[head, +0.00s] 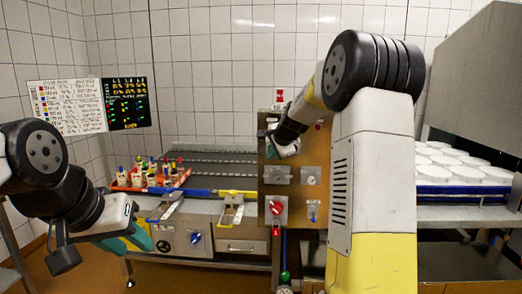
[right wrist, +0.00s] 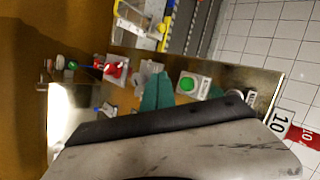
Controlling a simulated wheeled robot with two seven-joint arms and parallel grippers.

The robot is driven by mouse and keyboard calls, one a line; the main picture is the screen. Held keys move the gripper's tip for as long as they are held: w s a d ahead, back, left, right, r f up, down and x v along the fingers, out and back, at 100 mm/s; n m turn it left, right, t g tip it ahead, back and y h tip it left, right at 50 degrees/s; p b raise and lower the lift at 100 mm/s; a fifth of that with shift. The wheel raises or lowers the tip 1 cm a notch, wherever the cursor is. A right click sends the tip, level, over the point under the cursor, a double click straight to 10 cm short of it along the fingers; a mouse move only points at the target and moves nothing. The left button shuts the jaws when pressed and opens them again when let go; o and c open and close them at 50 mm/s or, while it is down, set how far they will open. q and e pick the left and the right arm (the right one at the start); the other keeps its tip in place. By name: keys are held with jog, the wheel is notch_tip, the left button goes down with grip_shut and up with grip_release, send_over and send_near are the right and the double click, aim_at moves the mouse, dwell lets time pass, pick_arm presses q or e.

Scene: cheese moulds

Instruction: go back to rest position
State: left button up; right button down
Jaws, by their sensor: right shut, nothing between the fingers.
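My left gripper (head: 140,238) has teal fingers and hangs at the lower left in the head view, in front of the metal counter. I cannot tell how far its fingers are apart, and nothing shows held in it. My right arm reaches up and over to the brown control panel (head: 298,205). In the head view its gripper end is in front of the panel's upper part, its fingers hardly visible. In the right wrist view the right gripper (right wrist: 186,90) shows teal fingers over the panel, near a green button (right wrist: 187,84); it is shut and empty.
The panel carries a red switch (head: 274,208) and a blue switch (head: 313,215). A red tray (head: 125,187) of small bottles stands on the counter at left. White moulds (head: 455,165) sit in a blue-edged tray at right. A chart (head: 68,106) hangs on the tiled wall.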

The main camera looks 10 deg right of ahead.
dwell(0.4)
jog(key=s+a+r+n, duration=0.3)
jog(key=s+r+n, duration=0.1)
jog(key=s, duration=0.7)
jog(key=s+a+f+n+g, duration=0.1)
jog(key=s+n, duration=0.2)
jog(key=s, duration=0.7)
jog(key=s+a+f+n+g, duration=0.1)
jog(key=s+n, duration=0.3)
jog(key=s, duration=0.6)
jog(key=s+a+f+n+g+y, duration=0.1)
jog(key=s+a+f+n, duration=0.1)
jog(key=s, duration=0.9)
jog(key=shift+a+f+n+g, duration=0.35)
jog(key=shift+f+n, duration=0.3)
jog(key=shift+n, duration=0.25)
